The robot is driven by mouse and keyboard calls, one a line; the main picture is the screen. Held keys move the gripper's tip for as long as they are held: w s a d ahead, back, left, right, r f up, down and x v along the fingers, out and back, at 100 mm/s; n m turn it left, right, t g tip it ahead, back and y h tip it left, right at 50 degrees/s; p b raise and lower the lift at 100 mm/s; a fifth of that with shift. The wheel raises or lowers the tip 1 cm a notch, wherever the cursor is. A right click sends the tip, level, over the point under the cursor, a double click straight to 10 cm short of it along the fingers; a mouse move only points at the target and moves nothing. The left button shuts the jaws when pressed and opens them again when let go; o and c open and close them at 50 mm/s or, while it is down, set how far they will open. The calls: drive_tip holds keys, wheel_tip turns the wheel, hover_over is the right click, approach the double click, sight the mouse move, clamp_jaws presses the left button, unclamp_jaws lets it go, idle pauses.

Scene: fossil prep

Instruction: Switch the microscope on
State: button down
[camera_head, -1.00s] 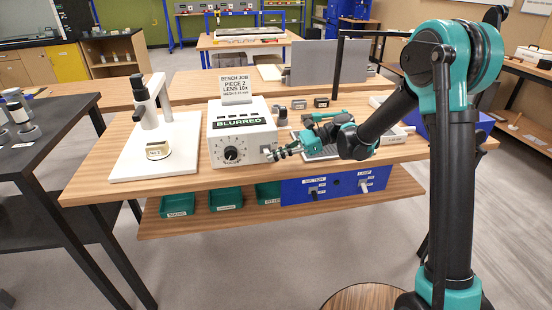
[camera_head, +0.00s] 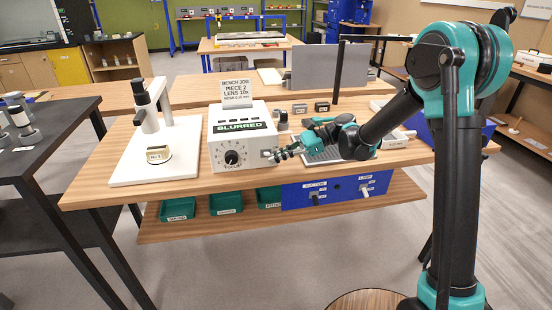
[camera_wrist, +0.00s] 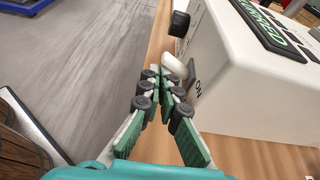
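The microscope (camera_head: 149,115) stands on a white base at the left of the bench, with a labelled block (camera_head: 158,155) on it. Right of it is a white control box (camera_head: 228,160) with a focus knob (camera_head: 231,157); its display (camera_head: 240,127) reads BLURRED. My gripper (camera_head: 272,154) is at the box's lower right front. In the wrist view, a white switch lever (camera_wrist: 173,65) stands out beside an ON label (camera_wrist: 199,92). My gripper's fingertips (camera_wrist: 160,78) are close together, just short of or touching the lever. I cannot tell which way the lever is set.
A card (camera_head: 236,89) stands on the box. Green bins (camera_head: 226,202) and a blue panel (camera_head: 335,190) with suction and lamp switches sit below the bench top. Small dark blocks (camera_head: 321,106) and a grey ribbed tray (camera_head: 325,154) lie to the right.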

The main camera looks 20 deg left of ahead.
drive_tip(key=shift+r, duration=0.4)
drive_tip(key=v, duration=1.1)
drive_tip(key=shift+w+d+f, duration=0.2)
drive_tip(key=shift+w+d, duration=0.05)
drive_tip(key=shift+d, duration=0.15)
drive_tip(key=s+d+f+n+t+h, duration=0.3)
drive_tip(key=s+d+f+h, duration=0.1)
drive_tip(key=d, duration=0.8)
drive_tip(key=s+d+f+n+t+h, duration=0.4)
drive_tip(key=s+d+f, duration=0.2)
drive_tip(key=d, duration=0.5)
drive_tip(key=s+d+f+n+t+h, duration=0.4)
drive_tip(key=s+d+f, duration=0.2)
drive_tip(key=d, duration=0.6)
drive_tip(key=shift+s+d, duration=0.35)
drive_tip(key=shift+s, duration=0.35)
drive_tip(key=shift+a, duration=0.1)
